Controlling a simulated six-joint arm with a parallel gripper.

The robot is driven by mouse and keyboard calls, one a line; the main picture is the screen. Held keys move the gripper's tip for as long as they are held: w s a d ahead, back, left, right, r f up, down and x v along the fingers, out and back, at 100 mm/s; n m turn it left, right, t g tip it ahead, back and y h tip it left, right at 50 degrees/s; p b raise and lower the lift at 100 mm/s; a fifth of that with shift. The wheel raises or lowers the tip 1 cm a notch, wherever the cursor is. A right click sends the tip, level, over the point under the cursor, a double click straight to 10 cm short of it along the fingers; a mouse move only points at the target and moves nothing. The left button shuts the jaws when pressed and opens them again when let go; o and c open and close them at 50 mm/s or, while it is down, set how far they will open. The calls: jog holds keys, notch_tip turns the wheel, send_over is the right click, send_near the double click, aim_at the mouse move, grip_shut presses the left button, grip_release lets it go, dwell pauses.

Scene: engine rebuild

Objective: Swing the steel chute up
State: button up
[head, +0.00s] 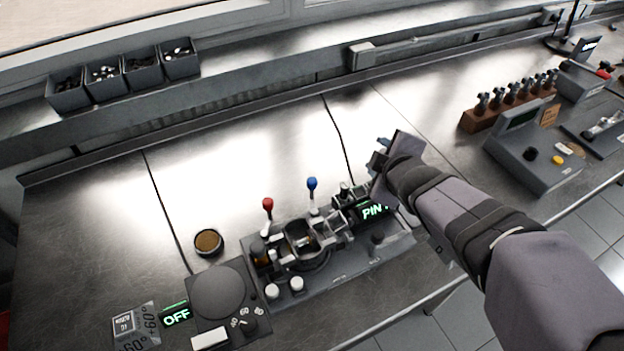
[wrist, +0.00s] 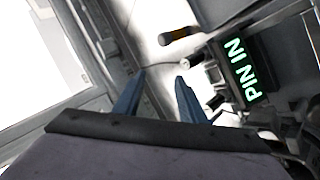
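My gripper (head: 378,156) is at the right end of the grey fixture (head: 350,268), above and beside the lit PIN IN display (head: 374,210). In the wrist view, its two blue fingers (wrist: 161,78) stand apart with nothing seen between them. The same display (wrist: 245,70) is right of the fingers, with small metal stubs (wrist: 215,98) on its near side. I cannot single out the steel chute for certain; a small metal piece (head: 334,240) sits between the fixture's round clamp (head: 303,240) and the display. My gripper and forearm hide part of the fixture's right end.
A red-knobbed lever (head: 267,204) and a blue-knobbed lever (head: 312,184) rise behind the clamp. A round dial plate (head: 218,290) and OFF display (head: 176,314) are left. A wooden rack (head: 508,112) and grey console (head: 535,158) stand right. The bench behind the levers is clear.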

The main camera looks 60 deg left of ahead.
aim_at(311, 182)
jog(key=w+d+n+t+h+p, duration=0.1)
jog(key=w+d+n+t+h, duration=0.25)
jog(key=w+d, duration=0.45)
jog(key=s+a+n, duration=0.1)
jog(key=s+n, duration=0.1)
jog(key=s+a+n+t+p, duration=0.1)
jog(key=s, duration=0.1)
jog(key=s+a+f+n+t+h+p, duration=0.1)
jog(key=s+n, duration=0.1)
jog(key=shift+s+a+n, duration=0.1)
jog(key=shift+s+n, duration=0.2)
jog(key=shift+n, duration=0.05)
jog(key=s+a+n, duration=0.1)
jog(key=s, duration=0.2)
jog(key=s+a+n+y+p, duration=0.1)
jog(key=s+n, duration=0.1)
jog(key=s, duration=0.2)
jog(key=s+a+n+t+y+p, duration=0.1)
jog(key=s+n, duration=0.1)
jog(key=s, duration=0.1)
jog(key=shift+s+a, duration=0.25)
jog(key=shift+s, duration=0.05)
jog(key=s+a+f+n+y, duration=0.2)
jog(key=s+f+n, duration=0.15)
jog(key=s, duration=0.55)
jog(key=shift+n+g, duration=0.25)
jog(key=shift+g, duration=0.3)
jog(key=shift+p+x, duration=1.95)
jog(key=shift+x, duration=1.75)
